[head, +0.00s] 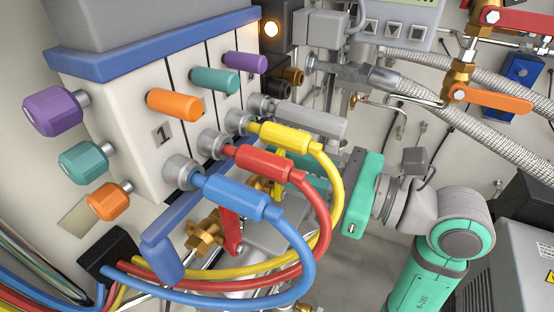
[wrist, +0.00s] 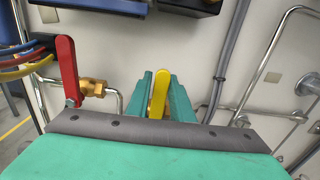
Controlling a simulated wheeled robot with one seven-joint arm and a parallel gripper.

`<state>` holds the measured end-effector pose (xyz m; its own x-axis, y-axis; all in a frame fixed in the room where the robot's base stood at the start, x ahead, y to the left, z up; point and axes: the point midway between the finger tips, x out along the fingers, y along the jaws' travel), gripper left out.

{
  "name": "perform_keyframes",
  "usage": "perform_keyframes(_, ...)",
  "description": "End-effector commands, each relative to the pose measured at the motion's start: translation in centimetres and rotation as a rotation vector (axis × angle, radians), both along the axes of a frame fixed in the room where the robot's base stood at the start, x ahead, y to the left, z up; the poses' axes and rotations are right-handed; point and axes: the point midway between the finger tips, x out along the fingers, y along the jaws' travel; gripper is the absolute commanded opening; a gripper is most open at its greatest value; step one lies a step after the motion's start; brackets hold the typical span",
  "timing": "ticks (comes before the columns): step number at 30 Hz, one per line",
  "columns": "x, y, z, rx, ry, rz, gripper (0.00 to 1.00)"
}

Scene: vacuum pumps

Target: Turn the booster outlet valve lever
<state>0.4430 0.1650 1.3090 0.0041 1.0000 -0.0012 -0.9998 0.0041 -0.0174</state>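A yellow valve lever (wrist: 158,94) stands upright between the two teal fingers of my gripper (wrist: 160,98) in the wrist view. The fingers are close together, one on each side, and appear to be shut on it. In the head view the yellow lever (head: 279,160) shows only partly behind the red and yellow cables. My gripper (head: 300,168) reaches it from the right, its fingers partly hidden. A red valve lever (wrist: 67,70) on a brass valve (wrist: 92,88) stands left of my gripper. No label shows which valve is the booster outlet.
A cabinet (head: 140,130) with coloured knobs and thick blue (head: 236,196), red (head: 265,163) and yellow (head: 287,138) cable plugs crowds the left. An orange lever (head: 490,97), hoses and a grey box (head: 518,265) stand right. Grey pipes (wrist: 225,60) run right of the fingers.

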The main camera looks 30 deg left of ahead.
Motion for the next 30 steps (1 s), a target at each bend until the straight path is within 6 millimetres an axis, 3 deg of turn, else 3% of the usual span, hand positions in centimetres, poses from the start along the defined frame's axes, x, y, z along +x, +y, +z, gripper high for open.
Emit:
perform_keyframes(14, 0.1, -0.7, 0.0, 0.001, 0.003, -0.002, 0.35)
perform_keyframes(30, 0.0, -9.6, 0.0, 0.0, 0.002, -0.002, 0.35)
